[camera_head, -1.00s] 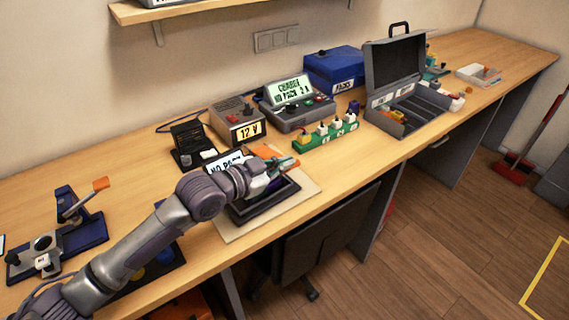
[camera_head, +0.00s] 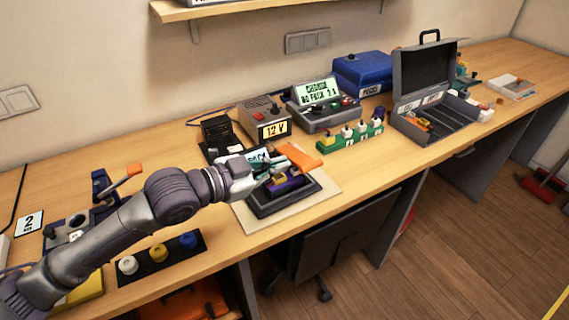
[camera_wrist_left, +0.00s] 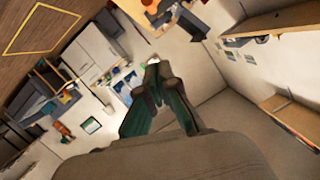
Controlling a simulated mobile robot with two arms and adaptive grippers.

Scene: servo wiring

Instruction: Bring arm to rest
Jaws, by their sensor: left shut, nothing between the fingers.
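My left arm comes in from the left in the head view. Its gripper (camera_head: 279,166) hangs above the back left part of a black tray (camera_head: 262,211) on a pale mat (camera_head: 327,195). The fingers look shut and empty; in the wrist view the dark green fingers (camera_wrist_left: 152,78) meet at their tips. A purple item (camera_head: 287,184) lies in the black tray, just below the fingers. An orange piece (camera_head: 303,157) shows just behind the gripper. The gripper hides part of a small display. My right gripper is not in view.
Behind stand a 12 V supply (camera_head: 264,124), a charger (camera_head: 325,116) and a green strip (camera_head: 350,137). An open grey case (camera_head: 425,76) is to the right. A stand with an orange handle (camera_head: 126,174) and a dark strip with coloured knobs (camera_head: 159,258) lie near my forearm.

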